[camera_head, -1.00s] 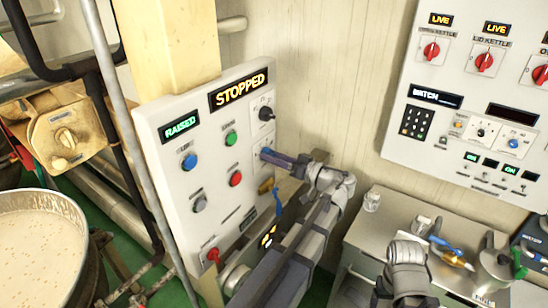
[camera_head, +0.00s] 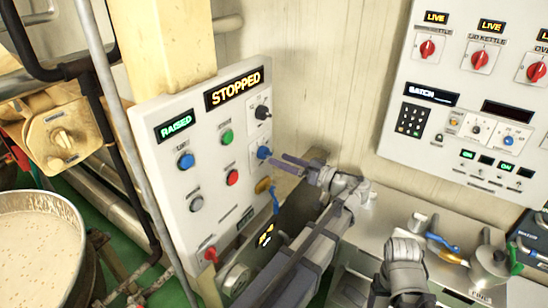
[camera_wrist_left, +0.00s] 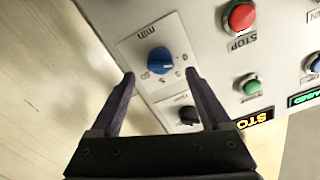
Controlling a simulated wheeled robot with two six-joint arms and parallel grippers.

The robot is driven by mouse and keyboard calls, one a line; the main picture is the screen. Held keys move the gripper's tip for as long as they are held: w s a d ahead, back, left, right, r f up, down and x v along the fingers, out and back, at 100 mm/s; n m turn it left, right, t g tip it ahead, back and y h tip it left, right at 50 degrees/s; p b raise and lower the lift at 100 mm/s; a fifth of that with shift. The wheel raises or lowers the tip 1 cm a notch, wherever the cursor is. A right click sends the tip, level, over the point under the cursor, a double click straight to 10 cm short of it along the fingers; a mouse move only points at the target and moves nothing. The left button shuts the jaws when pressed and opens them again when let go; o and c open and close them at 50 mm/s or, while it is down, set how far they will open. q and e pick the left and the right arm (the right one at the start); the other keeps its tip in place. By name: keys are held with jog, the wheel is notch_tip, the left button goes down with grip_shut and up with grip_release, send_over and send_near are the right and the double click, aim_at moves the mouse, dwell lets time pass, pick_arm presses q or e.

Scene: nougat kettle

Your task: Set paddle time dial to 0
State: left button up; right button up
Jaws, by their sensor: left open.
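The blue dial (camera_head: 264,153) is on the right side of the panel with the STOPPED display, below a black knob (camera_head: 262,112). In the left wrist view the blue dial (camera_wrist_left: 160,58) sits on a white plate lettered "min", with small scale marks I cannot read well. A pale mark shows on its lower edge; I cannot tell its exact setting. My left gripper (camera_head: 282,160) is open and empty, just right of the dial. In the wrist view its fingers (camera_wrist_left: 159,76) spread either side of the dial, apart from it. My right arm shows at lower right; its fingers are not visible.
A kettle of pale mix (camera_head: 40,240) stands at left. A metal counter (camera_head: 385,215) with utensils lies at right under a wall panel.

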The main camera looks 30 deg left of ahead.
pick_arm(q)
jog(key=shift+s+d, duration=0.1)
jog(key=shift+d, duration=1.35)
jog(key=s+d+f+m+h, duration=0.3)
jog(key=d+f+m+h, duration=0.1)
jog(key=f, duration=0.3)
jog(key=s+d+f+m+h, duration=0.4)
jog(key=f+h, duration=0.1)
jog(key=f, duration=0.3)
jog(key=s+d+f+m+h, duration=0.3)
jog(key=s+d+m+h, duration=0.1)
jog(key=d, duration=0.3)
jog(key=s+d+f+m+g+h, duration=0.1)
jog(key=s+d+f+m+h, duration=0.2)
jog(key=d, duration=0.4)
jog(key=shift+s+d+f+m+h, duration=0.4)
jog(key=shift+s+m, duration=0.4)
jog(key=shift+s, duration=0.2)
